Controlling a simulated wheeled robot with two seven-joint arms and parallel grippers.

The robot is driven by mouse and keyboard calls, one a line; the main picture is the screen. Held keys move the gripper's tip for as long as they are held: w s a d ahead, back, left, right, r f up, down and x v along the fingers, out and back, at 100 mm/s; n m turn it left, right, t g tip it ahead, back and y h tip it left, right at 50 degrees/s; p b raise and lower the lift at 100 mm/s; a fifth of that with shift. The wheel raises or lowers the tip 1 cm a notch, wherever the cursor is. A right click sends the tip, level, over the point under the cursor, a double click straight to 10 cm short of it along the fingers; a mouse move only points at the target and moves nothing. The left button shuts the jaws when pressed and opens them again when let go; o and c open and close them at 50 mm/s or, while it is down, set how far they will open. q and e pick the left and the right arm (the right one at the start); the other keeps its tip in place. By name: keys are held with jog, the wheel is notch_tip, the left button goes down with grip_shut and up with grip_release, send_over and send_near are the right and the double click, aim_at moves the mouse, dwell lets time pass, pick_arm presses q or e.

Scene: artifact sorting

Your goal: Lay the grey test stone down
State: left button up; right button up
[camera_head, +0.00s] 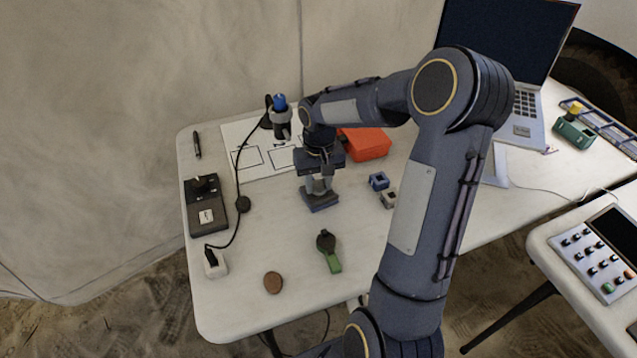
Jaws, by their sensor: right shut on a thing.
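My right gripper (320,187) points down over the middle of the table and is shut on a blue-grey block that looks like the grey test stone (321,203). The stone's top is partly hidden by the fingers. I cannot tell whether its underside touches the white tabletop (250,318) or hangs just above it. The bare tabletop lies in front of the stone. My left gripper is not in view.
Behind the gripper are a marked sheet (236,134), a blue-topped instrument (280,104) and an orange box (371,145). Small blue (378,181) and grey (389,199) blocks lie to the right. A green-handled tool (333,262) and brown disc (273,283) lie in front.

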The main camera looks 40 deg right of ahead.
jog(key=shift+f, duration=0.1)
jog(key=shift+f, duration=0.15)
jog(key=o, duration=1)
jog(key=shift+c, duration=0.2)
